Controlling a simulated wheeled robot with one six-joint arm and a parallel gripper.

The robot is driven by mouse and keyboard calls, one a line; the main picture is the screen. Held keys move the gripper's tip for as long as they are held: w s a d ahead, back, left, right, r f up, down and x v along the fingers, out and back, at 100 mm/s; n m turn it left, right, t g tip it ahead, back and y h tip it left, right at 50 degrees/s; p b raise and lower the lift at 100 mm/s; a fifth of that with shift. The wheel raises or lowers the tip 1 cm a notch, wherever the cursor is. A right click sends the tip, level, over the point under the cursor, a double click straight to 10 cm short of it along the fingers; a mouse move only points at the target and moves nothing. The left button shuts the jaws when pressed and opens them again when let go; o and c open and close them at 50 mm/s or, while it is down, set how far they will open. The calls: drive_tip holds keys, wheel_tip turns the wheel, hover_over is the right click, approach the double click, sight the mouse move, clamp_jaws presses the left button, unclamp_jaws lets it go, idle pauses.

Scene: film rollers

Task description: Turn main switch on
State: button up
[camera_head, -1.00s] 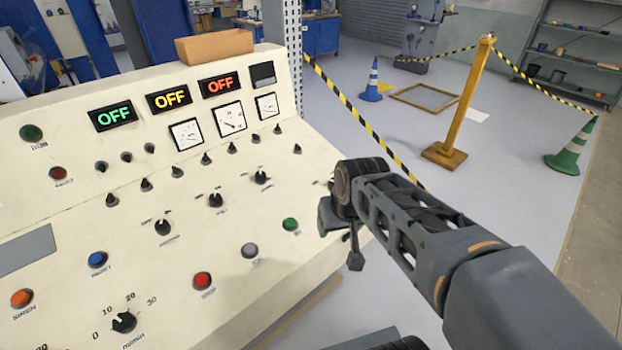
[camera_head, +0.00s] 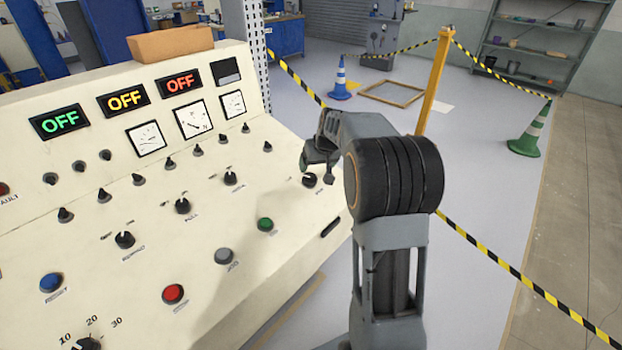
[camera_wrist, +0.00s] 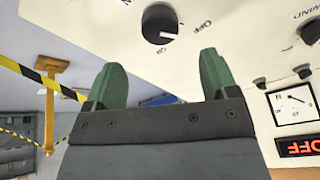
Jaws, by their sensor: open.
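A black rotary switch (camera_head: 311,180) sits near the right edge of the cream control panel (camera_head: 300,225). In the wrist view the switch (camera_wrist: 158,24) has a white pointer line and OFF lettering beside it; other lettering is cut off at the top edge. My gripper (camera_wrist: 162,75) is open, with two green fingers apart and nothing between them. The switch lies just beyond the fingertips, roughly centred between them, and appears untouched. In the head view my gripper (camera_head: 318,160) is just above the switch, its fingers hard to make out.
Three displays read OFF: green (camera_head: 60,121), yellow (camera_head: 123,99) and red (camera_head: 180,84). A green button (camera_head: 265,225), a grey button (camera_head: 224,256) and several knobs are nearby. Striped barrier tape (camera_head: 530,284) runs right of my arm; a cardboard box (camera_head: 170,43) is on top.

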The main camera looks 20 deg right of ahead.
sight(310, 177)
drive_tip(key=x, duration=0.8)
drive_tip(key=shift+w+a+f, duration=0.1)
drive_tip(key=shift+f, duration=0.05)
drive_tip(key=shift+c, duration=0.4)
drive_tip(key=c, duration=0.9)
drive_tip(key=shift+o, duration=0.2)
